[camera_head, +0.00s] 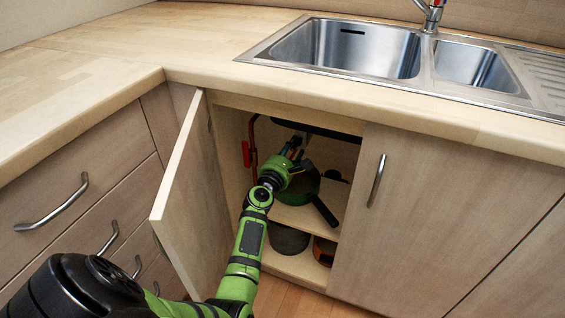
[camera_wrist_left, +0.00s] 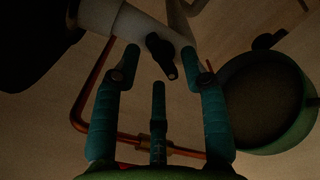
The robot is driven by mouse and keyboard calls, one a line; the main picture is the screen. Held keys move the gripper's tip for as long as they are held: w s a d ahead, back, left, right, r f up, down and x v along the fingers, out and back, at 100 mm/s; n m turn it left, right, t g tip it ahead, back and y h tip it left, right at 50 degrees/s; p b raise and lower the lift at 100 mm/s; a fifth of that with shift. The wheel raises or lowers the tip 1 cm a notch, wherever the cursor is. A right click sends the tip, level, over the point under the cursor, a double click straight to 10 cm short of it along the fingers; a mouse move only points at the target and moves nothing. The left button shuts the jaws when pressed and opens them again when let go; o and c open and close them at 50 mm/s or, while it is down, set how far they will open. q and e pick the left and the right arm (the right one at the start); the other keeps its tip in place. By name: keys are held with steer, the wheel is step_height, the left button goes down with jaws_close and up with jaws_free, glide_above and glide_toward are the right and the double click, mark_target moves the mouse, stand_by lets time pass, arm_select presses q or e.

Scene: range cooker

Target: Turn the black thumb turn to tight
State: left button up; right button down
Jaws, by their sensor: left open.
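The black thumb turn (camera_wrist_left: 161,52) sits on a white pipe (camera_wrist_left: 150,22) in the left wrist view, its tab pointing down and slightly right. My left gripper (camera_wrist_left: 161,52) is open, with a teal finger on each side of the thumb turn and a third finger below it. I see no clear contact between the fingers and the thumb turn. In the head view my left gripper (camera_head: 294,150) reaches inside the open cupboard under the sink, and the thumb turn cannot be made out there. My right gripper is not in view.
The cupboard door (camera_head: 186,200) stands open left of my arm. A red handle (camera_head: 246,153) on a copper pipe is left of the gripper. A green pan (camera_wrist_left: 265,100) is close on the right. A dark pot (camera_head: 289,241) stands below the shelf.

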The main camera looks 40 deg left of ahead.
arm_select(q)
steer(key=v, duration=1)
steer(key=shift+s, duration=0.25)
steer(key=shift+d, duration=0.1)
